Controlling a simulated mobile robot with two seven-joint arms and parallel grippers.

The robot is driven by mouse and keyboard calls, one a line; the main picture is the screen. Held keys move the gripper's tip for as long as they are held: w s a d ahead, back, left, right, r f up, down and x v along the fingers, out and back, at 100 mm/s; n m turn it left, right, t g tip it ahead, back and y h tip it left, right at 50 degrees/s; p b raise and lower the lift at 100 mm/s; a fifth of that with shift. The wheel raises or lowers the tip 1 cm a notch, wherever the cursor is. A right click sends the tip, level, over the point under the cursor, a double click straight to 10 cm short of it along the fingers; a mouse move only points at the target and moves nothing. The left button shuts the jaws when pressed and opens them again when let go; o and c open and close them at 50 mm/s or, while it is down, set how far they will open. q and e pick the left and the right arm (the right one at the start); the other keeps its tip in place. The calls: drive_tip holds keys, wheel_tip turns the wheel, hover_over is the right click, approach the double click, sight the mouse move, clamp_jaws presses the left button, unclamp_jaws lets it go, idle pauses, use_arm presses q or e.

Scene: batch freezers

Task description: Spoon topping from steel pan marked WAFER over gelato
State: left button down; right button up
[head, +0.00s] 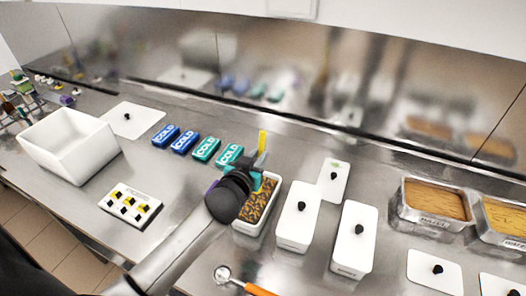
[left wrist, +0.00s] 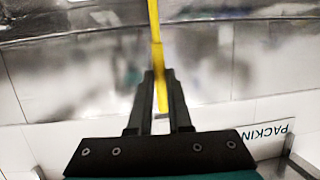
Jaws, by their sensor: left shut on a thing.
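My left gripper (head: 257,162) is shut on a yellow handle (head: 262,142), which stands roughly upright above the counter. The yellow handle (left wrist: 154,40) also shows between the fingers (left wrist: 156,95) in the left wrist view; whatever is at its working end is not clear. Just below and behind the gripper is an open white tub (head: 249,229) with dark and yellow speckled contents, partly hidden by my wrist. Two steel pans with brown contents stand at the right: one (head: 433,223) whole, one (head: 512,241) cut by the frame edge. Their small labels are hard to read. My right gripper is not in view.
Lidded white tubs (head: 296,238) stand right of the open tub. Blue and teal COLD packs (head: 207,150) lie behind. A scoop with an orange handle (head: 259,290) lies at the front edge. A white bin (head: 68,160) and button box (head: 131,205) are left.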

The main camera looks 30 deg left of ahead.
sight(260, 148)
use_arm(q)
drive_tip(key=p, duration=0.1)
drive_tip(key=w+g+p, duration=0.1)
drive_tip(key=p, duration=0.1)
drive_tip(key=shift+w+a+r, duration=0.15)
drive_tip(key=shift+a, duration=0.25)
drive_tip(key=w+g+p, duration=0.2)
drive_tip(key=shift+a+f+p, duration=0.1)
drive_tip(key=shift+f+p, duration=0.1)
drive_tip(key=shift+p, duration=0.2)
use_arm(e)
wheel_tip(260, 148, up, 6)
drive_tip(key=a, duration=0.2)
use_arm(q)
drive_tip(key=w+f+g+h+b, duration=0.1)
drive_tip(key=w+f+g+b, duration=0.3)
drive_tip(key=g+b, duration=0.6)
drive_tip(key=shift+w+a+f+h+b, duration=0.35)
drive_tip(key=shift+w+a+h+b, duration=0.1)
drive_tip(key=shift+w+b, duration=1.05)
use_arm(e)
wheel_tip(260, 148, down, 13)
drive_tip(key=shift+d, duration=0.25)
use_arm(q)
drive_tip(key=shift+s, duration=0.2)
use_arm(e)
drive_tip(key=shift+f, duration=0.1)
